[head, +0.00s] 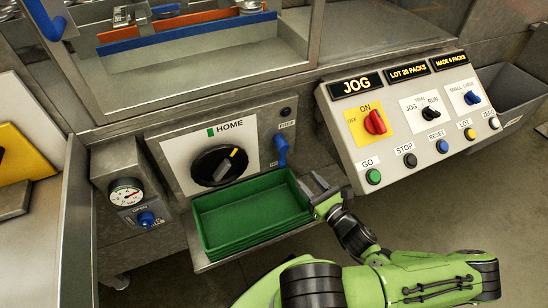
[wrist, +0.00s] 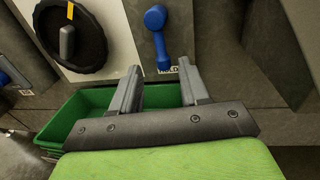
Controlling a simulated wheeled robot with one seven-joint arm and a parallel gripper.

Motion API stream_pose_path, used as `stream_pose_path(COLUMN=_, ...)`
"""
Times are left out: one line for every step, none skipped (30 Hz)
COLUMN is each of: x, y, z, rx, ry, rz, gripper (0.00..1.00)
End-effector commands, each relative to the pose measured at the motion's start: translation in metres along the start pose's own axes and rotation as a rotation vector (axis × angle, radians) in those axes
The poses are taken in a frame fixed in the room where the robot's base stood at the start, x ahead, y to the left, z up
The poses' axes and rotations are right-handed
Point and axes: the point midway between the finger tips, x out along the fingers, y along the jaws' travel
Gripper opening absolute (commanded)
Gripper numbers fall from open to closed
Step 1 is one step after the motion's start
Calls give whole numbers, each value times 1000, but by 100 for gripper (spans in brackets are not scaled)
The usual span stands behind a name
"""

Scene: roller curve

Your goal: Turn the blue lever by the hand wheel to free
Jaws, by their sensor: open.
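The blue lever (head: 281,148) is on the panel right of the black hand wheel (head: 219,166). A label above it reads FREE; the lower label is partly covered. In the wrist view the lever (wrist: 157,36) hangs nearly straight down from its thick rounded upper end, its lower end by the lower label. The hand wheel (wrist: 68,40) has a yellow mark, under the word HOME. My gripper (head: 313,183) is open and empty, below and right of the lever in the head view. In the wrist view its fingers (wrist: 160,68) point up, either side of the lever's lower end, apparently short of it.
A green bin (head: 250,238) sits on a shelf just below the wheel and lever, left of my gripper. A sloped control box (head: 400,160) with a red switch and buttons stands to the right. A gauge (head: 126,192) and blue valve knob (head: 146,219) are at left.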

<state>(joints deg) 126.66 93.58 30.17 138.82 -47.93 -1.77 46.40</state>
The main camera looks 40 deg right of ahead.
Motion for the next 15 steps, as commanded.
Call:
stream_pose_path(x=13, y=2, z=-2, rx=1, ry=-3, rz=8, gripper=45)
stream_pose_path(x=21, y=2, z=-2, rx=0, ry=-3, rz=8, gripper=45)
stream_pose_path(x=31, y=3, z=-2, rx=0, ry=-4, rz=8, gripper=45)
stream_pose_path(x=39, y=3, z=-2, rx=0, ry=-3, rz=8, gripper=45)
stream_pose_path(x=46, y=2, z=-3, rx=-1, ry=-1, rz=8, gripper=45)
stream_pose_path(x=57, y=3, z=-3, rx=-2, ry=-1, rz=8, gripper=45)
stream_pose_path(x=64, y=3, z=-2, rx=-2, ry=-2, rz=9, gripper=45)
stream_pose_path(x=72, y=3, z=-2, rx=-2, ry=-2, rz=9, gripper=45)
stream_pose_path(x=82, y=3, z=-3, rx=-2, ry=-1, rz=9, gripper=45)
stream_pose_path(x=90, y=3, z=-3, rx=-1, ry=-1, rz=8, gripper=45)
stream_pose_path(x=97, y=3, z=-3, rx=-3, ry=-1, rz=9, gripper=45)
stream_pose_path(x=105, y=3, z=-2, rx=-3, ry=-1, rz=8, gripper=45)
stream_pose_path(x=111, y=3, z=-3, rx=-3, ry=0, rz=7, gripper=45)
stream_pose_path(x=117, y=3, z=-2, rx=-3, ry=0, rz=8, gripper=45)
stream_pose_path(x=123, y=2, z=-2, rx=-3, ry=1, rz=6, gripper=45)
